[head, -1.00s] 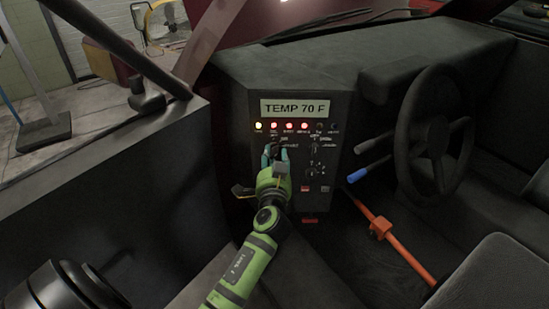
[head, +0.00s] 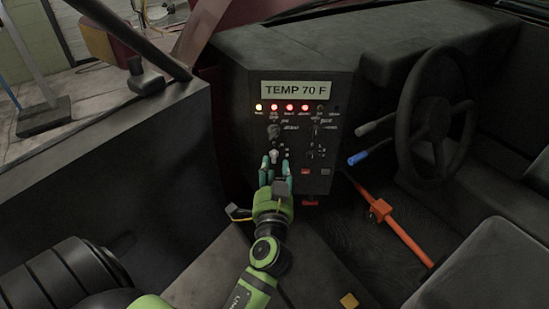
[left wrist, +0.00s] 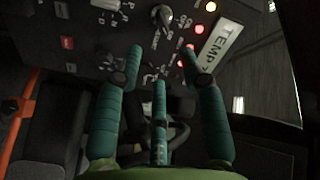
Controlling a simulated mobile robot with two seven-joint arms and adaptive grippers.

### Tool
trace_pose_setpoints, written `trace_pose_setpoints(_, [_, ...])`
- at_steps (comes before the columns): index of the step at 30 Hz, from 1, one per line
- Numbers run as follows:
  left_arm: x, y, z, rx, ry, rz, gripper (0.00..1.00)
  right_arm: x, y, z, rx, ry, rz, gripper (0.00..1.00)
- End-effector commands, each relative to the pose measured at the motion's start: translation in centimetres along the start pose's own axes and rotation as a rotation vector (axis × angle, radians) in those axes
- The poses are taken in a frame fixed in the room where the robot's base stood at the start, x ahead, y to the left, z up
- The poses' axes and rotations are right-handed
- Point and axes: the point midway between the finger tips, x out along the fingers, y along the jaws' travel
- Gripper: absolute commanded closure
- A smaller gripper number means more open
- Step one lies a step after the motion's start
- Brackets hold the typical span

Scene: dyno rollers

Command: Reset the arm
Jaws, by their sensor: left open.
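My left gripper (head: 276,168), green with teal fingers, is in front of the lower part of a black control panel (head: 342,165). It is open and empty. In the left wrist view its fingers (left wrist: 163,58) are spread, with the panel's knob (left wrist: 161,15) beyond them. In the head view a knob (head: 274,131) shows above the fingertips, apart from them. A "TEMP 70 F" label (head: 296,88) tops the panel, over a row of lights, one yellow (head: 259,107) and several red (head: 289,107) lit. My right gripper is not in view.
A steering wheel (head: 435,130) with two levers stands right of the panel. An orange bar (head: 403,238) slants across the floor beside a dark seat (head: 480,270). A dark side wall (head: 130,180) is on the left. The floor in front of the panel has some free room.

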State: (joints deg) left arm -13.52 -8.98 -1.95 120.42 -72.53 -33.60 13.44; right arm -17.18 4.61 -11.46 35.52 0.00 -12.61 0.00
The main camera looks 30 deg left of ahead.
Motion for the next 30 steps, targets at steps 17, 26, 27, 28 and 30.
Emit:
trace_pose_setpoints(17, [-0.6, 0.0, 0.0, 0.000, 0.000, 0.000, 0.59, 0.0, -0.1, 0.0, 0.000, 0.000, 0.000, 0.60])
trace_pose_setpoints(26, [-1.1, 6.8, 2.8, 0.016, -0.037, 0.179, 0.59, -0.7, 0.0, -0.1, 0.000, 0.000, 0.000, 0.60])
trace_pose_setpoints(27, [-1.5, 9.1, 4.0, 0.020, -0.056, 0.244, 0.59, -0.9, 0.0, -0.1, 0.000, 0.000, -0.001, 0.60])
trace_pose_setpoints(28, [-2.0, 11.0, 5.1, 0.022, -0.071, 0.295, 0.59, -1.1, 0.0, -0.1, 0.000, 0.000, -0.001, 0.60])
trace_pose_setpoints(30, [-3.6, 15.3, 8.0, 0.025, -0.115, 0.419, 0.59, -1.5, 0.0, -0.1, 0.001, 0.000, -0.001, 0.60])
